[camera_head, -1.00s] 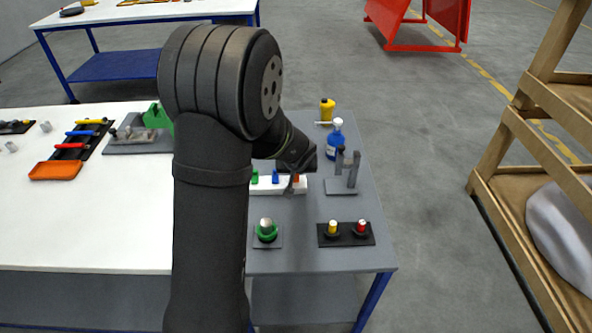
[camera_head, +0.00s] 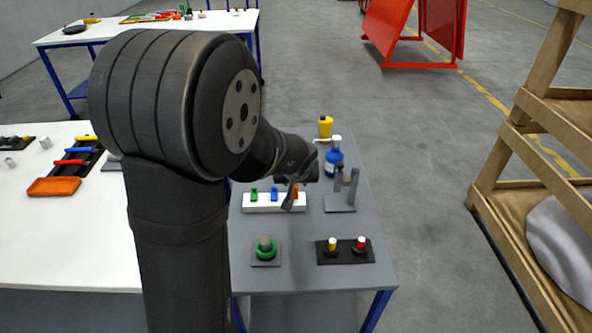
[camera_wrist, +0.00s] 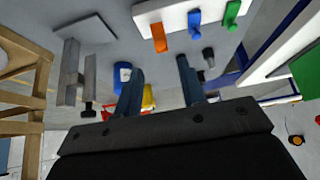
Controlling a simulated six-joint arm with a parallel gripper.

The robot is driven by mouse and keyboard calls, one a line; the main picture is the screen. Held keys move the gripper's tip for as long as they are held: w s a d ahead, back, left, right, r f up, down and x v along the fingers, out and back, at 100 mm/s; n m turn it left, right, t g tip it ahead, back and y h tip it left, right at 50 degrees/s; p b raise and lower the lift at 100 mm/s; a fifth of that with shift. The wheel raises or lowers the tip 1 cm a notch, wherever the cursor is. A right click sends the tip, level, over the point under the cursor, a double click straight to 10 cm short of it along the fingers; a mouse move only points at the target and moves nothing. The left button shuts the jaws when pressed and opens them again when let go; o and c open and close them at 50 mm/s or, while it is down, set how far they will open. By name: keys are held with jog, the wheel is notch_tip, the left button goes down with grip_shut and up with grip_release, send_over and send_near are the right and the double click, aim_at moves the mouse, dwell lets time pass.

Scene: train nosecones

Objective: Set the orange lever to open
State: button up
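A white block (camera_head: 262,208) on the grey table carries green, blue and orange levers in a row. The orange lever (camera_head: 296,191) is at its right end in the head view, partly hidden by my gripper (camera_head: 290,196). In the wrist view the orange lever (camera_wrist: 159,38) stands at the left end of the block (camera_wrist: 180,18), beside the blue lever (camera_wrist: 194,22) and green lever (camera_wrist: 231,14). My gripper (camera_wrist: 160,66) is open and empty, its two fingers apart. The orange lever lies beyond the fingertips, between them in the picture, with no contact visible.
A grey bracket (camera_head: 341,205) and a blue bottle (camera_head: 334,160) stand right of the block, with a yellow bottle (camera_head: 326,126) behind.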

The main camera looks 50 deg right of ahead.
aim_at(295, 188)
jog(key=v, duration=1)
jog(key=shift+g+y, duration=0.7)
jog(key=x, duration=0.5)
jog(key=w+d+x, duration=0.1)
jog(key=x, duration=0.5)
jog(key=w+d+r+x, duration=0.1)
jog(key=x, duration=0.5)
jog(key=shift+r, duration=0.2)
grip_shut()
